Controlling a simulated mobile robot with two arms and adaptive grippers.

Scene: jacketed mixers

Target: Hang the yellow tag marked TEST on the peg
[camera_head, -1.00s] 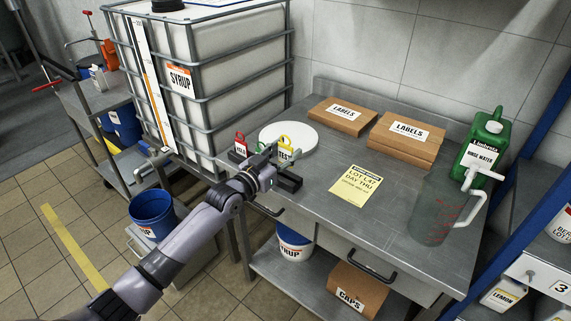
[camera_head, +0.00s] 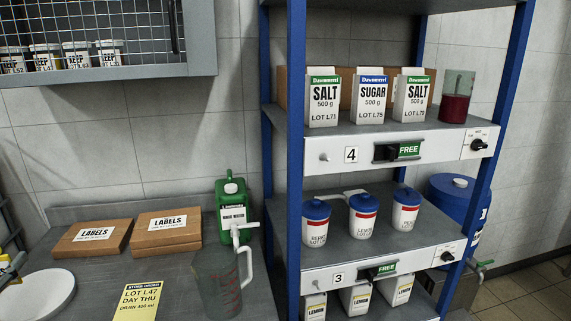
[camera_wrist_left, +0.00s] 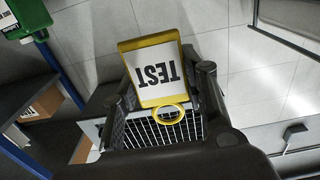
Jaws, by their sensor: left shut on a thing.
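The yellow tag marked TEST (camera_wrist_left: 158,76) shows in the left wrist view, its lettering upside down and its yellow ring (camera_wrist_left: 168,116) towards my palm. My left gripper (camera_wrist_left: 166,84) is shut on it, with dark fingers on both sides. In the head view, a small pale peg (camera_head: 323,157) sticks out of the shelf front left of the number 4. A similar peg (camera_head: 314,284) is left of the number 3. Small yellow and dark parts are cut off at the left edge; I cannot tell what they are. My right gripper is out of view.
The shelf rack has blue posts (camera_head: 297,120), carton packs (camera_head: 369,98) above and lidded tubs (camera_head: 363,215) below. A clear jug (camera_head: 220,283) and green can (camera_head: 230,205) stand left of it. Label boxes (camera_head: 166,232) and a white disc (camera_head: 38,292) are on the bench.

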